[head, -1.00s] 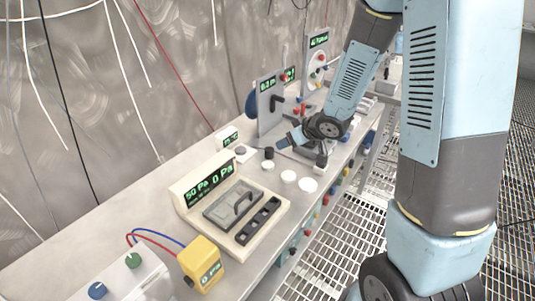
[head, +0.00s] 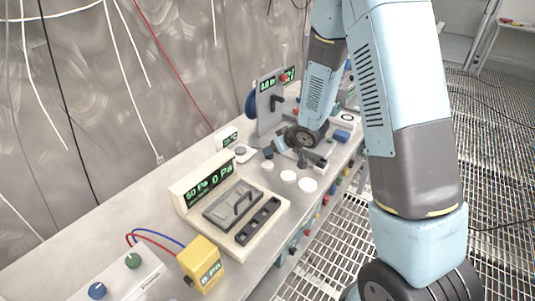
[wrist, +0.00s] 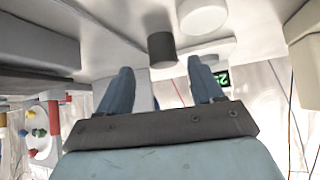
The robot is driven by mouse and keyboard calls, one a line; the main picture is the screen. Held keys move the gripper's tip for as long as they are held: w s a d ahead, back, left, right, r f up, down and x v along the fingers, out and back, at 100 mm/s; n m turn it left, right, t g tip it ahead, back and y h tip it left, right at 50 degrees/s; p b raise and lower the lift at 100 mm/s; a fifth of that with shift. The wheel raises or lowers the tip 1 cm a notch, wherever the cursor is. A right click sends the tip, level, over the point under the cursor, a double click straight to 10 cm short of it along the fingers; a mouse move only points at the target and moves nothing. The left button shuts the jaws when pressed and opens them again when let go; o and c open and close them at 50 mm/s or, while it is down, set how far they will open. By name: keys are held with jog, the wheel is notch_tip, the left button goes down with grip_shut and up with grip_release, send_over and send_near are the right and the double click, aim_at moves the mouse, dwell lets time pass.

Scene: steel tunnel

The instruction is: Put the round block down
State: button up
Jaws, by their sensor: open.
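A dark round block (head: 267,153) stands upright on the steel bench (head: 140,213), by a pale disc. In the wrist view the dark round block (wrist: 162,48) shows just beyond the fingertips, between them in the picture, with no finger seen touching it. My gripper (head: 286,149) is low over the bench, just right of the block. In the wrist view my gripper (wrist: 160,85) has its two blue fingers spread apart, with nothing held between them. The exact gap from fingertips to block is hard to tell.
Pale round discs (head: 307,185) lie in front of the block. A pressure plate unit (head: 235,208) with a green display stands nearer on the bench. A grey upright panel (head: 268,105) stands behind my gripper. A yellow meter (head: 200,264) stands at the near end.

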jog(key=shift+x, duration=2.2)
jog(key=shift+a+r, duration=0.1)
jog(key=shift+a, duration=0.05)
jog(key=c, duration=1.1)
